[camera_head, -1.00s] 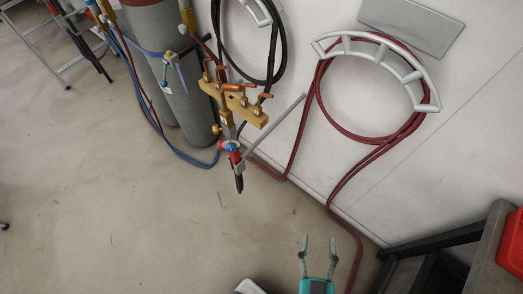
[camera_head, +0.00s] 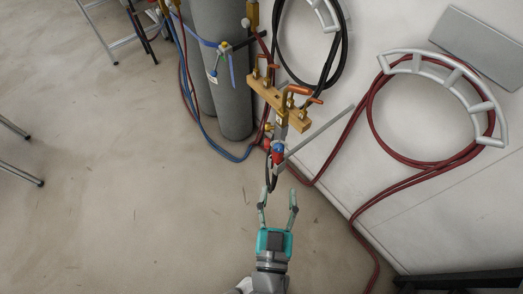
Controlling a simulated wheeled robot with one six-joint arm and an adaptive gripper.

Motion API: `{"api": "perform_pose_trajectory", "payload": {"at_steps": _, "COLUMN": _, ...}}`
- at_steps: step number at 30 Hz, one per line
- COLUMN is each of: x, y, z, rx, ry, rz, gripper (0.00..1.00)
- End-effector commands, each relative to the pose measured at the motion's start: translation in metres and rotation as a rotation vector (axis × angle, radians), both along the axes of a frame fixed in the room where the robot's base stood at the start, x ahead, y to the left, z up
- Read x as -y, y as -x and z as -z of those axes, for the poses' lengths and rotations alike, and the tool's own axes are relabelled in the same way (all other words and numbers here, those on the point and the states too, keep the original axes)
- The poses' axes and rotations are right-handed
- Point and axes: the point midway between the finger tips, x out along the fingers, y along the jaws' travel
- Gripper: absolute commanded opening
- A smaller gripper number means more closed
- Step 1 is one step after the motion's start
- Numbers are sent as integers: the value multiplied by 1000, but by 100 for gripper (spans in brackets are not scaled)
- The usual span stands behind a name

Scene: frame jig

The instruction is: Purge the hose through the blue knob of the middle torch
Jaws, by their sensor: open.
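A torch with a blue knob (camera_head: 277,152) and red parts hangs below a brass manifold (camera_head: 290,108) with several copper-coloured levers. A grey bar juts out to its right, and a dark hose or tip hangs down from it. The blue knob is small and partly mixed with the red parts. My gripper (camera_head: 278,200) is open and empty, below the torch in the picture, with its fingers pointing up towards it. The dark lower end of the torch shows close to the left fingertip; I cannot tell whether they touch. I cannot tell for certain which torch is the middle one.
Grey gas cylinders (camera_head: 232,100) stand behind the torch, with a blue strap and hoses. A red hose (camera_head: 372,140) hangs on a white wall rack (camera_head: 450,75) at the right. A black hose (camera_head: 283,45) hangs at the top. The floor at the left is mostly clear.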

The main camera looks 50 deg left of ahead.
Motion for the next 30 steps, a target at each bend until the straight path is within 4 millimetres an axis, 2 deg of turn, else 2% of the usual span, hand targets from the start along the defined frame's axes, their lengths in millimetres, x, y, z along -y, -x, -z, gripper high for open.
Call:
{"api": "perform_pose_trajectory", "payload": {"at_steps": 7, "x": -14, "y": -10, "z": -3, "rx": -7, "ry": -13, "rz": -1, "gripper": 52}}
{"api": "perform_pose_trajectory", "payload": {"at_steps": 21, "x": -59, "y": -65, "z": -3, "rx": -5, "ry": -11, "rz": -2, "gripper": 52}}
{"api": "perform_pose_trajectory", "payload": {"at_steps": 30, "x": -72, "y": -80, "z": -2, "rx": -7, "ry": -10, "rz": -3, "gripper": 52}}
